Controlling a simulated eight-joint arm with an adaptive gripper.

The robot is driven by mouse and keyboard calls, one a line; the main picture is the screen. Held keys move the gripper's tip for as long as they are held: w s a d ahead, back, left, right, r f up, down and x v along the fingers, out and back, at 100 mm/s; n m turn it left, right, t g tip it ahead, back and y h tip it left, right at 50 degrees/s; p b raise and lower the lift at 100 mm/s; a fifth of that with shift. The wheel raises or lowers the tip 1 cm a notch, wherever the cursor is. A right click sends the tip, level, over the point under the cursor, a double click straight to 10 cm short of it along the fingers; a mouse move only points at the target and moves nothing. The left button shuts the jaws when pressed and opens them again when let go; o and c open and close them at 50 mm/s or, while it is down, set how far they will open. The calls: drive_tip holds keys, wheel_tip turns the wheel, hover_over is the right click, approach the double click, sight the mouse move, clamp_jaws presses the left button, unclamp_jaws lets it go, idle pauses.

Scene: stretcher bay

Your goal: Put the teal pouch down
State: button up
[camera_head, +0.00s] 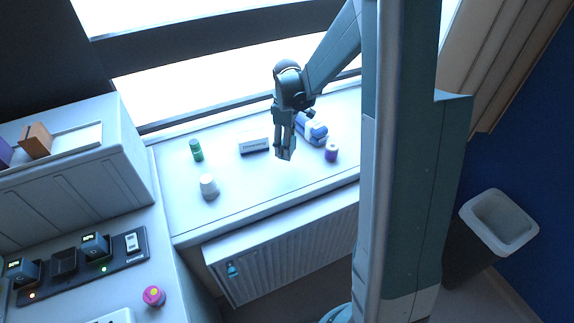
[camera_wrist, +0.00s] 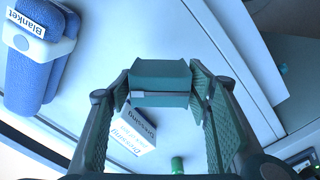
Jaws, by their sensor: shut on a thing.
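The teal pouch (camera_wrist: 160,82) is between the two fingers of my gripper (camera_wrist: 160,95) in the wrist view. It looks like a folded block with a small pale tab on its near edge. In the head view my gripper (camera_head: 286,152) hangs over the white sill (camera_head: 265,195), fingers pointing down, between the dressing box and the purple-topped bottle. I cannot make out the pouch there. The wrist view shows the sill under the pouch; the exact gap cannot be told.
On the sill are a dressing box (camera_head: 254,144), a green bottle (camera_head: 196,150), a white tub (camera_head: 209,187), a purple-topped bottle (camera_head: 331,151) and a rolled blue blanket (camera_head: 316,131). The sill's front middle is clear. A radiator (camera_head: 290,245) is below, a bin (camera_head: 500,222) at right.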

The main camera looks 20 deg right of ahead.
drive_tip(key=shift+f, duration=2.55)
drive_tip(key=shift+f, duration=0.1)
drive_tip(key=shift+f, duration=1.95)
drive_tip(key=shift+f+b, duration=0.15)
drive_tip(key=shift+b, duration=0.15)
drive_tip(key=o, duration=1)
drive_tip(key=shift+c, duration=0.2)
drive_tip(key=shift+r+p, duration=0.35)
drive_tip(key=shift+r, duration=5.8)
